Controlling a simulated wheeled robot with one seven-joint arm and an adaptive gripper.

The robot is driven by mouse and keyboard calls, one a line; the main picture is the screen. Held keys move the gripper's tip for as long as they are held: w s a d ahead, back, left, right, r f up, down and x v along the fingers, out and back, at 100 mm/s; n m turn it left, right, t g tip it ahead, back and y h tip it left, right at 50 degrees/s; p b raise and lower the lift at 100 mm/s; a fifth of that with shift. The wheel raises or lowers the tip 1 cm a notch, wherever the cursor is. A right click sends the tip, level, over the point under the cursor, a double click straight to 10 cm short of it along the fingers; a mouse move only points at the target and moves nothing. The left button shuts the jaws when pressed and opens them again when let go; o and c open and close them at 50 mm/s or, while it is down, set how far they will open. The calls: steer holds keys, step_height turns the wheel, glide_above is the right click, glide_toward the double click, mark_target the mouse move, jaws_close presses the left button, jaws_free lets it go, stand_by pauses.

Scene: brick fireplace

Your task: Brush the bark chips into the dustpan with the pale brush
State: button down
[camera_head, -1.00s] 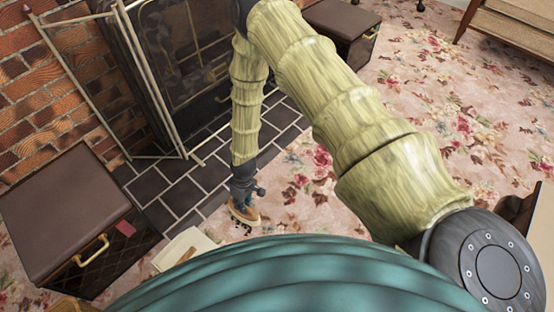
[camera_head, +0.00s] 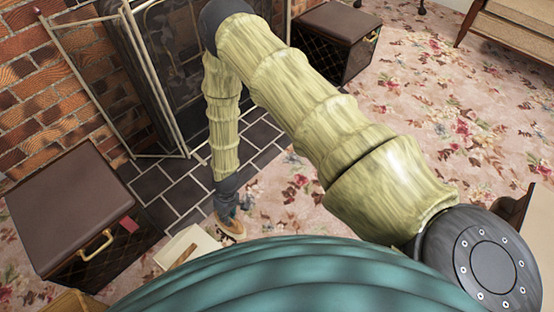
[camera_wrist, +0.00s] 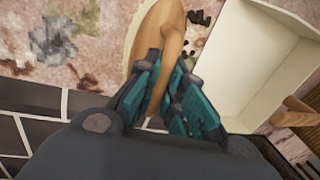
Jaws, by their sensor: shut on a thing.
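My gripper (camera_wrist: 160,105) is shut on the wooden handle of the pale brush (camera_wrist: 168,38). In the head view the gripper (camera_head: 229,212) is low over the carpet beside the dustpan, with the brown brush (camera_head: 235,227) just below it. The brush's pale bristle edge shows on its left side in the wrist view. The cream dustpan (camera_wrist: 250,62) lies to the brush's right, and also shows in the head view (camera_head: 202,241). Its wooden handle (camera_wrist: 292,117) is at right. Dark bark chips (camera_wrist: 198,17) lie between brush and dustpan; the brush may hide others.
A brown-lidded box (camera_head: 72,205) stands left of the dustpan, and another (camera_head: 335,40) at the back. A fire screen (camera_head: 160,75) stands on the dark hearth tiles (camera_head: 180,185). Floral carpet (camera_head: 440,110) to the right is open.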

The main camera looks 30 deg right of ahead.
steer(key=shift+s+a, duration=0.25)
steer(key=shift+a, duration=0.6)
steer(key=shift+s+a, duration=0.2)
steer(key=shift+a, duration=0.6)
steer(key=shift+s+a+r+p, duration=0.1)
steer(key=shift+a+r+p, duration=0.15)
steer(key=shift+p, duration=0.25)
step_height(320, 180, up, 8)
steer(key=p, duration=0.5)
steer(key=shift+f, duration=0.25)
steer(key=shift+d, duration=0.1)
